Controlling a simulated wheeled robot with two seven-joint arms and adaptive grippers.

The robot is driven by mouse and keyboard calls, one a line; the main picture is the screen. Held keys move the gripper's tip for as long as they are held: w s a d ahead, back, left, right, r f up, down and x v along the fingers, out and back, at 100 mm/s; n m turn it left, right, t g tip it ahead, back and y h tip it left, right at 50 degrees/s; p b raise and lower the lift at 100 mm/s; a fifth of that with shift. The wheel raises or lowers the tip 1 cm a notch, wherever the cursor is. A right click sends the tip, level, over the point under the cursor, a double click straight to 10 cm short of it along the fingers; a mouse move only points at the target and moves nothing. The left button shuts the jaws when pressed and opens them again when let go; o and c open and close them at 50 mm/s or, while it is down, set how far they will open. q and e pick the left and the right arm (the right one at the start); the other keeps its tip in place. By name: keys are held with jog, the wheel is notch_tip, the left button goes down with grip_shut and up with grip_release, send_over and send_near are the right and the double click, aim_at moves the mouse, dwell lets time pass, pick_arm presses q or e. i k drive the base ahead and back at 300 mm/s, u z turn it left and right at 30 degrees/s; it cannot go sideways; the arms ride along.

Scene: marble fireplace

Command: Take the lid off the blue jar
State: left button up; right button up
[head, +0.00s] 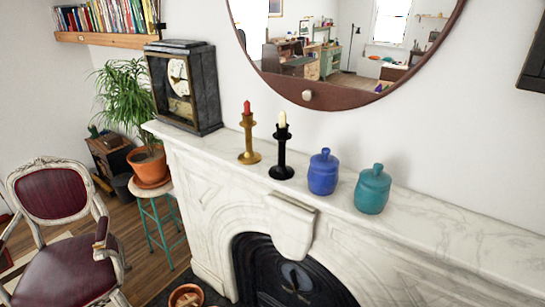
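The blue jar (323,178) stands upright on the white marble mantel (440,226). Its blue lid (324,158), with a small round knob on top, sits on the jar. A teal jar (372,192) of similar shape, with its own lid on, stands close to its right. Neither of my grippers shows in the head view.
A black candlestick (282,155) with a cream candle stands just left of the blue jar, and a gold candlestick (249,143) with a red candle is further left. A dark clock (185,88) stands at the mantel's left end. The mantel right of the teal jar is clear.

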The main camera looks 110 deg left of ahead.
aim_at(325, 161)
jog(key=u, duration=2.2)
